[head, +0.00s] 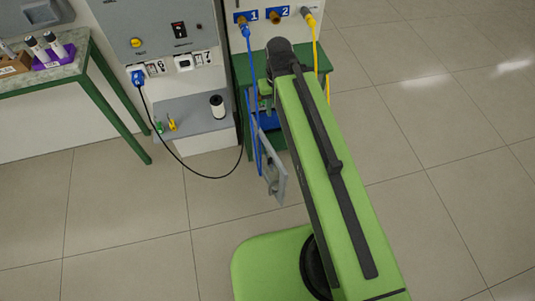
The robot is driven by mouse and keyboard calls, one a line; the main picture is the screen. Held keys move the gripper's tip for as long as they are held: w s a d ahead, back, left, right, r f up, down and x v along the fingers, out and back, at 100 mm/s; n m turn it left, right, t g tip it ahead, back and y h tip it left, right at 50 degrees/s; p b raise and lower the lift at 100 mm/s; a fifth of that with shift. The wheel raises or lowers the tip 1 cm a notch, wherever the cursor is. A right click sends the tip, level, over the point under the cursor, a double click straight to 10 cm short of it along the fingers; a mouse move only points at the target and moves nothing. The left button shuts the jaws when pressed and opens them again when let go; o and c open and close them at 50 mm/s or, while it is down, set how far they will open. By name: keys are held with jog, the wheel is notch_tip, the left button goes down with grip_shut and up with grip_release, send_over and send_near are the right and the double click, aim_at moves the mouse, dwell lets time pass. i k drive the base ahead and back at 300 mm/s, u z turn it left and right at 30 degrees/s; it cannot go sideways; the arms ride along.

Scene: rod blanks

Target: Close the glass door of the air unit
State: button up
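The glass door (279,186) stands swung open in the lower middle, left of my green arm. It has a grey frame and a clear pane, and it juts toward the viewer. The air unit behind it is mostly hidden by my arm; a blue part (268,121) shows near the door's top. My arm runs from the bottom right up to a dark joint in front of the unit. My gripper cannot be made out; the arm hides that area, so its distance to the door cannot be told.
A grey cabinet (155,40) with a black cable (187,169) and a green-legged table (98,87) stand left. The tiled floor on the right is clear.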

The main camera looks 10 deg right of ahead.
aim_at(280, 193)
jog(key=u, duration=0.4)
jog(key=k, duration=1.05)
jog(key=u, duration=1.95)
jog(key=i, duration=0.15)
jog(key=z, duration=0.8)
jog(key=k, duration=0.7)
jog(key=z, duration=0.25)
jog(key=i, duration=0.85)
jog(key=u, duration=0.1)
